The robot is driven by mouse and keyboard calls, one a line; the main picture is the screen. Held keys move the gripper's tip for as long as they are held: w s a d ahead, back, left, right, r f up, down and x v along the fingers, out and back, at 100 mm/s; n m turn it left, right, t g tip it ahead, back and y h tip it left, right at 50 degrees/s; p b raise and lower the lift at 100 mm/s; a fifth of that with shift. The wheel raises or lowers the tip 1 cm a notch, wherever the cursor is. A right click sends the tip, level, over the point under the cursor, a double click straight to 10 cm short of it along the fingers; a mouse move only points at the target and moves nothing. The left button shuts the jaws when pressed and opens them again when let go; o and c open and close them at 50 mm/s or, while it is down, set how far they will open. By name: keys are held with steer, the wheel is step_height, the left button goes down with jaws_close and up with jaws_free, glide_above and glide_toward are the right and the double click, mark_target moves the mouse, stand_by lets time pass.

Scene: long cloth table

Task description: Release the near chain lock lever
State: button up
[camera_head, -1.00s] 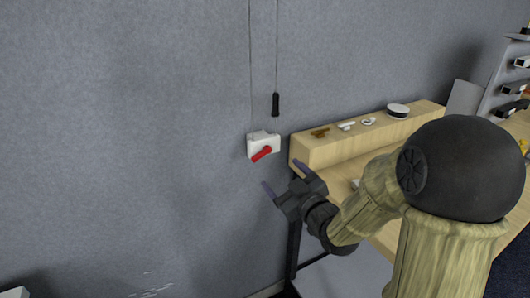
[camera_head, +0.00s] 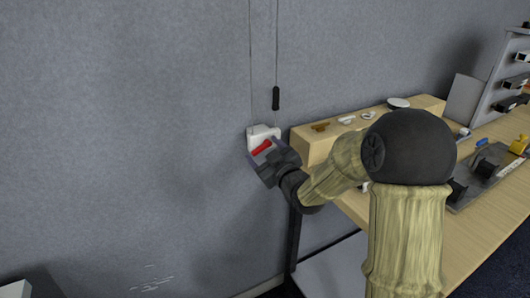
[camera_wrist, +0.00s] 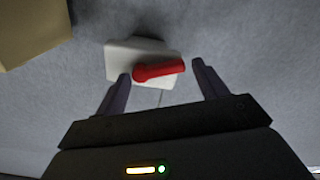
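The chain lock is a white block (camera_head: 257,132) on the grey wall, with a red lever (camera_head: 261,147) on its front. The lever slants up to the right in the head view. In the wrist view the white block (camera_wrist: 140,52) and red lever (camera_wrist: 160,70) lie between my two fingers. My gripper (camera_head: 262,156) is right in front of the lever and partly covers the block's lower part. In the wrist view my gripper (camera_wrist: 160,80) is open, one finger on each side of the lever. I cannot tell whether a finger touches it.
A cord with a black handle (camera_head: 276,98) hangs above the lock. The wall left of the lock is clear.

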steer(key=c, duration=0.7)
steer(key=shift+c, duration=0.2)
steer(key=shift+r+m, duration=0.1)
steer(key=shift+m, duration=0.2)
steer(key=shift+r+m, duration=0.2)
steer(key=shift+m, duration=1)
steer(key=o, duration=1)
steer(key=shift+s, duration=0.1)
